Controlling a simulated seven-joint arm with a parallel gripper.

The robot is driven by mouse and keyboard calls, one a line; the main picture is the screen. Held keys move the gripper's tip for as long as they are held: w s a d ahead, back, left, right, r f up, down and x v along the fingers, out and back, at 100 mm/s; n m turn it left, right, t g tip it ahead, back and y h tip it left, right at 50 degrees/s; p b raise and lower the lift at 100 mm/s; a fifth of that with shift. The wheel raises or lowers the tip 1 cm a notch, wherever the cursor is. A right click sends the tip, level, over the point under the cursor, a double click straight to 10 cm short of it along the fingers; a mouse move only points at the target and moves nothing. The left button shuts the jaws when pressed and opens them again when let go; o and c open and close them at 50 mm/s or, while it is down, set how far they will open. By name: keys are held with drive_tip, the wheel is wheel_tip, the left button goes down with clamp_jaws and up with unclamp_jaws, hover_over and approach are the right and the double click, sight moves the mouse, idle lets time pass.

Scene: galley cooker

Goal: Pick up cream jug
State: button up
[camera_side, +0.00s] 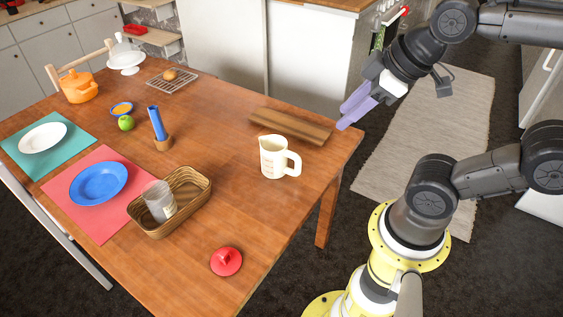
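The cream jug (273,157) stands upright on the wooden table, right of the middle, near the table's right edge. Its spout is at the upper left and its handle faces right. My gripper (347,116) has pale purple fingers and hangs above and to the right of the jug, near the table's right corner. It is apart from the jug. The fingers overlap from this angle, so I cannot tell how far apart they are. I see nothing held in them.
A brown wooden board (290,126) lies just behind the jug. A wicker basket (190,183) holding a glass stands to its left, and a red lid (226,261) lies in front. The table (235,200) is bare around the jug's front.

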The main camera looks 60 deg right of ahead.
drive_tip(key=w+d+n, duration=0.1)
drive_tip(key=w+n, duration=0.4)
drive_tip(key=w, duration=0.3)
drive_tip(key=n+g, duration=0.5)
drive_tip(key=g, duration=0.1)
hover_over(281, 175)
wheel_tip(281, 175, down, 26)
drive_tip(key=shift+d+f, duration=0.1)
drive_tip(key=shift+f, duration=3.15)
clamp_jaws()
